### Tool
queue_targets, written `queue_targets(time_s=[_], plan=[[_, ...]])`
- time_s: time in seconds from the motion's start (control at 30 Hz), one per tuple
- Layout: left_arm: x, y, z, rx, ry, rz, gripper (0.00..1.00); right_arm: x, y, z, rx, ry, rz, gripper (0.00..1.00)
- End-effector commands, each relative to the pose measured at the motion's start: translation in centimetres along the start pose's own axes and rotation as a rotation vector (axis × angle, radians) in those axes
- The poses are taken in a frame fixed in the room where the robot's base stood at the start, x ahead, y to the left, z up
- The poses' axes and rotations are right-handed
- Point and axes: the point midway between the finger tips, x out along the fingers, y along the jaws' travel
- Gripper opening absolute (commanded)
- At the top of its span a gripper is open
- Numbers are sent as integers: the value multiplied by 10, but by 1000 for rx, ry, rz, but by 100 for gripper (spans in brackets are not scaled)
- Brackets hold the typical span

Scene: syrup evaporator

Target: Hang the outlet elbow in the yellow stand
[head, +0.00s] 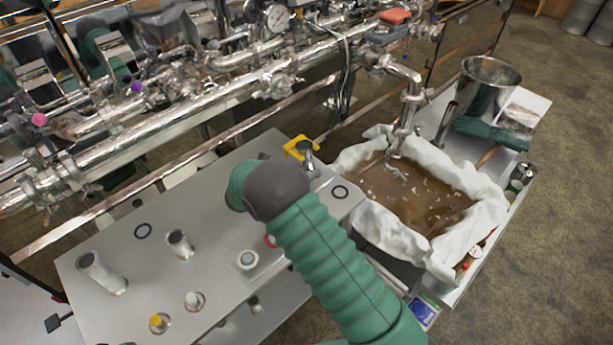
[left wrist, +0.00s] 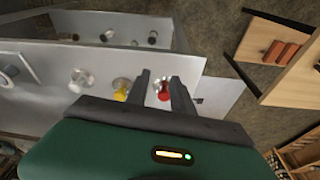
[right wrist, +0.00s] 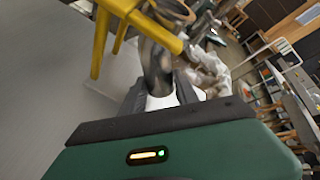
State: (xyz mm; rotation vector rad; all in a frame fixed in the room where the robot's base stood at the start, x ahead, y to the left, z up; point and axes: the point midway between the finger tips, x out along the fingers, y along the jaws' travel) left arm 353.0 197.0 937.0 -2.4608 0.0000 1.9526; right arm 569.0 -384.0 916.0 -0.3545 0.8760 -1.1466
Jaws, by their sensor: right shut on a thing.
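The yellow stand (head: 299,146) is at the far edge of the grey table, beyond my right arm; its yellow bars (right wrist: 112,30) fill the upper left of the right wrist view. The outlet elbow (right wrist: 156,62) is a shiny metal pipe piece. My right gripper (right wrist: 158,92) is shut on it and holds it close to the stand. The elbow's upper end is at the yellow bar; I cannot tell whether it rests in the stand. In the head view my arm mostly hides this gripper. My left gripper (left wrist: 160,82) is open and empty, with table fittings beyond its fingers.
The grey table (head: 210,210) carries several metal fittings, a black ring (head: 143,231) and a yellow-topped part (head: 157,320). A cloth-lined pan of brown liquid (head: 410,195) stands right of my arm. Metal piping (head: 180,110) runs behind the table. A steel bucket (head: 487,82) stands at the back right.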

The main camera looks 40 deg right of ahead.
Motion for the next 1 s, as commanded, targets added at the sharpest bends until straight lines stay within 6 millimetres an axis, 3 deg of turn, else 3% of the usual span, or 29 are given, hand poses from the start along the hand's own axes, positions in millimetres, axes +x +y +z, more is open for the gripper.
queue_targets(time_s=[0.43, 0.47, 0.6, 1.0], plan=[[7, 0, 2, 0, 0, 0, 29, 2, 2, -2, 0, 0, 0, 0], [7, 0, 2, 0, 0, 0, 29, 2, 2, -2, 0, 0, 0, 40], [7, 0, 2, 0, 0, 0, 29, 2, 2, -2, 0, 0, 0, 59], [7, 0, 2, 0, 0, 0, 29, 2, 4, -3, -2, 1, 4, 62]])
